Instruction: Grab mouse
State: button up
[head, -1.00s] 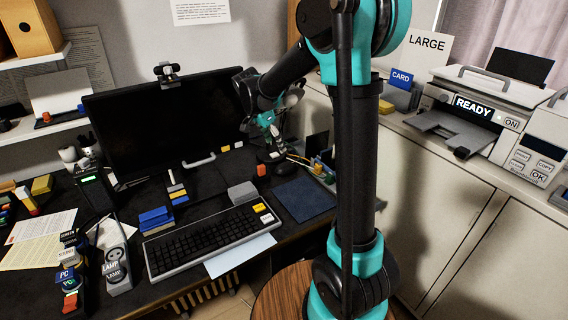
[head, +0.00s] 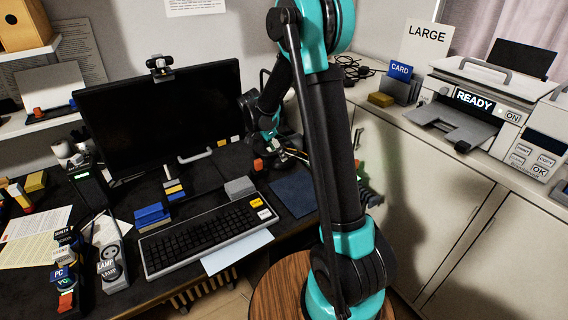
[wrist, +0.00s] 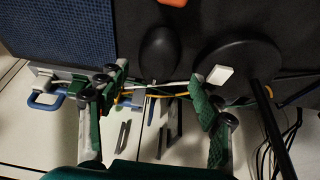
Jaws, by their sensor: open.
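The mouse (wrist: 160,52) is a dark, smooth oval on the black desk, at the upper middle of the wrist view. My gripper (wrist: 160,102) is open, its green fingers to the left and right below the mouse in that picture. Nothing is between the fingertips except cables and background further off. In the head view my gripper end is by the right side of the monitor, mostly hidden behind my arm, and I cannot make out the mouse clearly there.
A blue mat (wrist: 62,35) lies left of the mouse and a round black base (wrist: 240,70) with a white block (wrist: 220,75) right of it. Cables run along the desk edge. An orange block (head: 258,164), keyboard (head: 208,238) and monitor (head: 160,115) are nearby.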

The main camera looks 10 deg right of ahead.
jog(key=shift+x, duration=2.75)
jog(key=shift+s, duration=0.1)
jog(key=c, duration=0.9)
